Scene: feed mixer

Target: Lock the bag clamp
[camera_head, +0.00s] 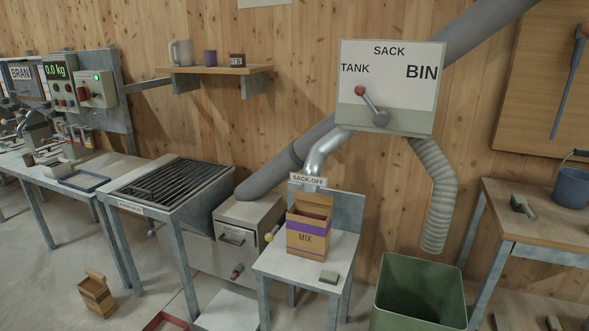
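An open brown bag (308,236) marked MIX, with purple bands, stands upright on a small white-topped stand. It is below the SACK-OFF sign (308,180) and the end of a shiny metal spout (322,150). A short lever with a yellow knob (270,236) sticks out just left of the bag. It may belong to the bag clamp, but I cannot tell whether the clamp is open or locked. The clamp's jaws cannot be made out. Neither of my grippers is in view.
A green bin (420,290) stands to the right, under a ribbed hose (437,195). A grated table (172,188) is to the left. The diverter lever (370,105) points up-left. Another bag (97,294) stands on the floor.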

